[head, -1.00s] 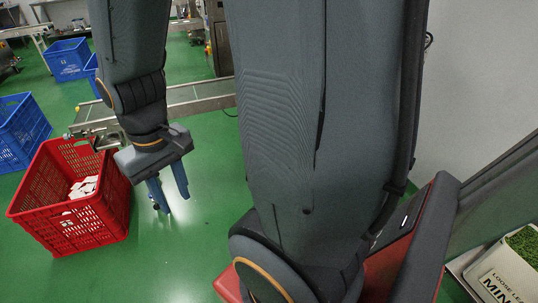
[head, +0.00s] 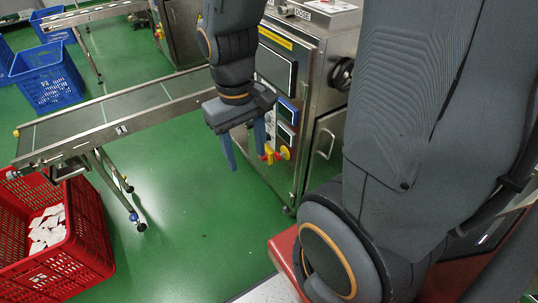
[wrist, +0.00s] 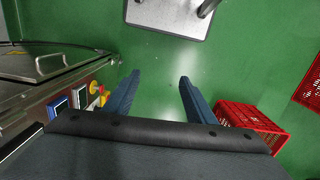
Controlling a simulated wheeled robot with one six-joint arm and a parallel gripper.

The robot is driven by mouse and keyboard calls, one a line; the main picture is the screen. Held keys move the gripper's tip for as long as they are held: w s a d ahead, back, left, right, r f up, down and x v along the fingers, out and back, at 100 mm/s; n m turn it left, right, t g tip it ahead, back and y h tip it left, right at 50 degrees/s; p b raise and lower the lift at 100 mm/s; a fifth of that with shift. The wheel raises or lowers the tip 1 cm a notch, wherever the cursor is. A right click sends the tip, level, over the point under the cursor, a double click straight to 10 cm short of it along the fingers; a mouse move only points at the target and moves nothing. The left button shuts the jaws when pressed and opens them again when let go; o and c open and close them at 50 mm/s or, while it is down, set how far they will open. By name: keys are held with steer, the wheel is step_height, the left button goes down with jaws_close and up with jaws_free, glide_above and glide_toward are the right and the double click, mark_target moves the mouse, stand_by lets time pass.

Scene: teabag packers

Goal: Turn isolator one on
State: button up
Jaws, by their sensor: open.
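A steel machine (head: 305,60) stands at upper centre in the head view. Its front panel carries a red and yellow switch (head: 268,156), and a yellow round control (head: 285,153) sits beside it. These controls also show at the left of the wrist view, the red and yellow one there (wrist: 96,88). I cannot read any label naming isolator one. My gripper (head: 247,163) is open and empty, pointing down in front of the panel. In the head view its right finger overlaps the area just left of the switch. In the wrist view the gripper (wrist: 160,77) is clearly apart from the controls.
A conveyor (head: 110,118) runs in from the left towards the machine. A red crate (head: 95,235) with white packets stands at lower left; blue crates (head: 48,80) are further back. A handwheel (head: 341,75) is on the machine's right side. Green floor below my gripper is clear.

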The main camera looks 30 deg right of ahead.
steer(key=w+d+f+n+g+h+b, duration=0.1)
steer(key=w+d+f+n+h+b, duration=0.25)
steer(key=f+b, duration=0.45)
steer(key=w+d+f+n+g+h+b, duration=0.2)
steer(key=w+d+f+n+b, duration=0.25)
steer(key=f, duration=0.45)
steer(key=w+d+f+n+g+h+b, duration=0.1)
steer(key=w+d+f+n+h+b, duration=0.2)
steer(key=w+f+b, duration=0.35)
steer(key=w+d+f+n+t+h+b, duration=0.1)
steer(key=w+f+n+t+h+b, duration=0.4)
steer(key=w+f+n+h+b, duration=0.85)
steer(key=w+d+f+m+y+b, duration=0.3)
steer(key=w+d+f+m+y, duration=0.1)
steer(key=d+f, duration=0.3)
steer(key=shift+w+d+b, duration=0.15)
steer(key=shift+d+b, duration=0.2)
steer(key=shift+d, duration=0.15)
steer(key=c, duration=1)
